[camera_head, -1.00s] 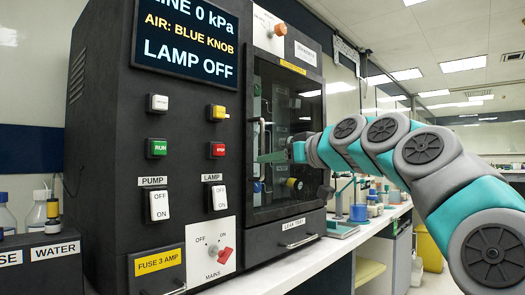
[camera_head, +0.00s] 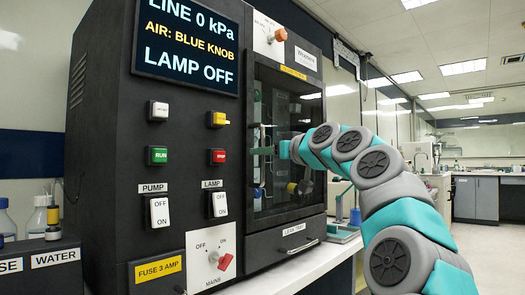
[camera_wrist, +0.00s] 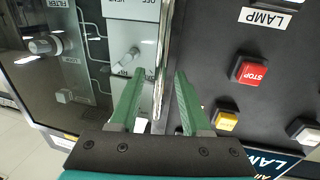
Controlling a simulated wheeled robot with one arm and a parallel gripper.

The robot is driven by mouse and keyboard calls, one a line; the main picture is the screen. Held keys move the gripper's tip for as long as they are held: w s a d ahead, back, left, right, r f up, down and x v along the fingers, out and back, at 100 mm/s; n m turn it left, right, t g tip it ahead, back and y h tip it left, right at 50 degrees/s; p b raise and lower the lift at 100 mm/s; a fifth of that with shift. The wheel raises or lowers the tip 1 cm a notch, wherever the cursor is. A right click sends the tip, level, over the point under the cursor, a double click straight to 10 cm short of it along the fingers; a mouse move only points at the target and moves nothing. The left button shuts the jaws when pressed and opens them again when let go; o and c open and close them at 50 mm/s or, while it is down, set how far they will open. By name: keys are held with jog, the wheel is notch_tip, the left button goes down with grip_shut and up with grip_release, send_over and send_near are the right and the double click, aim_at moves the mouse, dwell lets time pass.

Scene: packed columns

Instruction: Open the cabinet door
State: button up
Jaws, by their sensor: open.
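The cabinet door (camera_head: 292,195) is a dark-framed glass panel on the right part of the black cabinet. It looks shut. Its handle is an upright silver bar at the door's left side, partly hidden by my gripper in the head view. It shows clearly in the wrist view as a long handle bar (camera_wrist: 164,45). My gripper (camera_head: 258,151) has green fingers and is at the handle's height. In the wrist view my gripper (camera_wrist: 160,76) is open, with one finger on each side of the bar. I cannot tell whether a finger touches it.
Left of the door are a red stop button (camera_head: 218,156), a green run button (camera_head: 157,155), white pump (camera_head: 158,212) and lamp switches (camera_head: 219,204), and a red mains knob (camera_head: 224,262). A leak tray drawer (camera_head: 300,241) sits below the door. Open floor (camera_head: 485,250) lies to the right.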

jog(key=shift+w+a, duration=0.5)
jog(key=shift+w, duration=0.05)
jog(key=shift+c, duration=0.3)
grip_shut()
dwell(0.8)
